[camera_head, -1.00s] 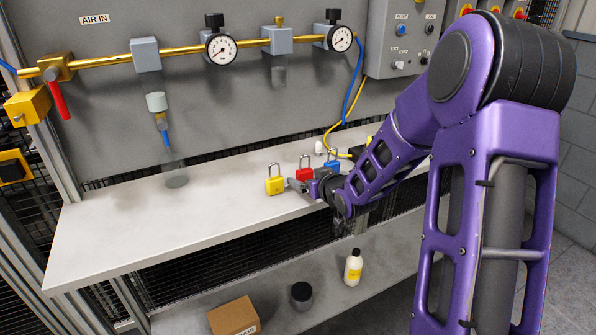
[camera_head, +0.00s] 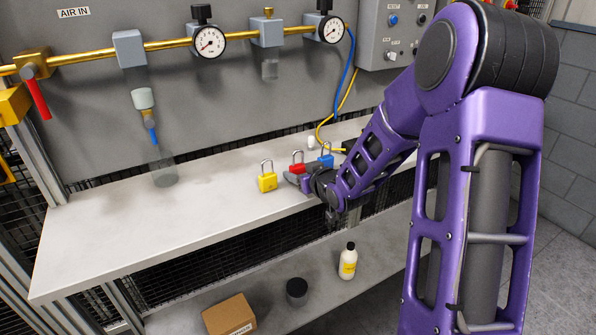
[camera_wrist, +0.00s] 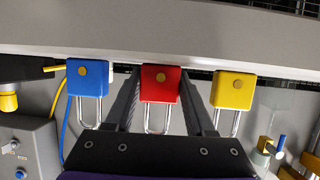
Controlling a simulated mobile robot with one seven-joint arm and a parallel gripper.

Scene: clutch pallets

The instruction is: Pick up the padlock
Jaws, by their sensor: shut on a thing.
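A red padlock (camera_head: 297,168) stands upright near the front of the workbench (camera_head: 120,220), between a yellow padlock (camera_head: 268,182) and a blue padlock (camera_head: 326,161). My gripper (camera_head: 296,179) is at the red padlock and partly hides its lower body. In the wrist view, the red padlock (camera_wrist: 160,84) sits between the two dark fingers of my gripper (camera_wrist: 160,92), with its shackle toward the palm. The jaws are shut on its body. The blue padlock (camera_wrist: 87,77) and yellow padlock (camera_wrist: 233,92) stand outside the fingers. I cannot tell whether the red padlock is off the bench.
The left of the bench is clear. A brass pipe with gauges (camera_head: 208,42) runs along the wall panel behind. A small white object (camera_head: 311,142) and a yellow cable (camera_head: 322,131) lie behind the padlocks. A bottle (camera_head: 348,262), dark jar (camera_head: 297,291) and cardboard box (camera_head: 230,315) stand below.

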